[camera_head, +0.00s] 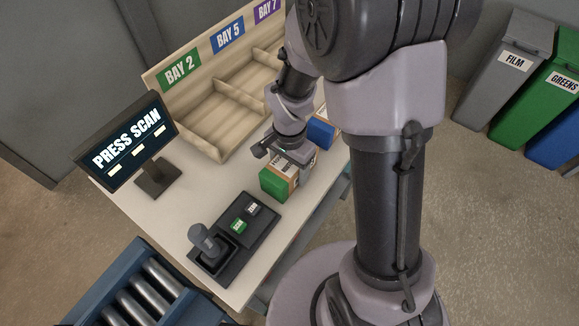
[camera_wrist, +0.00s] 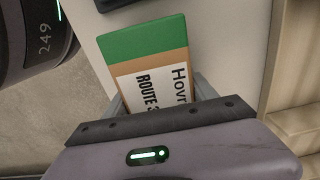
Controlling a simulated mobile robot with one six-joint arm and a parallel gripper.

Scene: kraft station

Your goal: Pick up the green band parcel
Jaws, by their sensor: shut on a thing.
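The green band parcel (camera_head: 275,182) is a brown box with a green end and a white label, on the white table near its front edge. In the wrist view, the parcel (camera_wrist: 143,43) shows its green band and a label with "ROUTE" and part of a longer word. My gripper (camera_head: 292,158) is over the parcel from above. In the wrist view, my gripper (camera_wrist: 160,95) has a finger on each side of the parcel and is shut on it. The far part of the parcel is hidden by my gripper. I cannot tell whether the parcel still touches the table.
A blue-banded parcel (camera_head: 321,132) stands close behind. A wooden sorter (camera_head: 213,112) with bay signs lines the back. A "PRESS SCAN" screen (camera_head: 127,143) and a dark control panel with scanner (camera_head: 233,236) stand left and in front. A roller conveyor (camera_head: 147,292) is at lower left.

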